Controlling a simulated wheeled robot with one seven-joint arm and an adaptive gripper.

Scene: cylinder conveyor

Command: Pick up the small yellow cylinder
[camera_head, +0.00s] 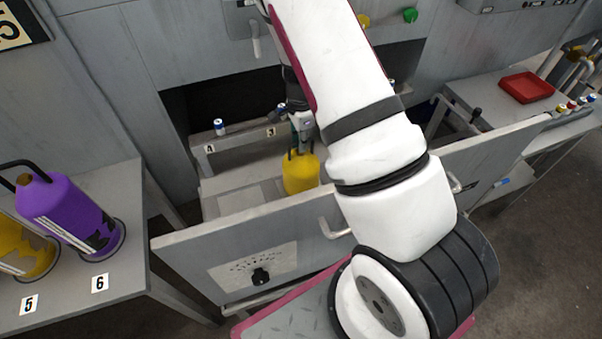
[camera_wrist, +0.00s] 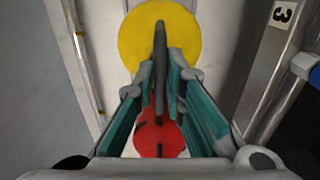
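The yellow cylinder (camera_head: 300,174) stands upright in the open drawer-like bay, with a black handle on top. In the wrist view its round yellow top (camera_wrist: 135,45) fills the upper middle, and the dark handle (camera_wrist: 160,60) runs down between my fingers. My gripper (camera_head: 303,135) is directly above the cylinder, pointing down at the handle. In the wrist view the teal-padded fingers of my gripper (camera_wrist: 161,85) lie on both sides of the handle, close to it. I cannot tell whether they press on it. The cylinder's lower part is hidden behind the front panel.
A grey front panel (camera_head: 215,255) with handles stands before the bay. A purple cylinder (camera_head: 65,210) and another yellow one (camera_head: 22,248) stand on the left table. A red tray (camera_head: 526,88) lies on the right table. A red round patch (camera_wrist: 158,138) shows below my fingers.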

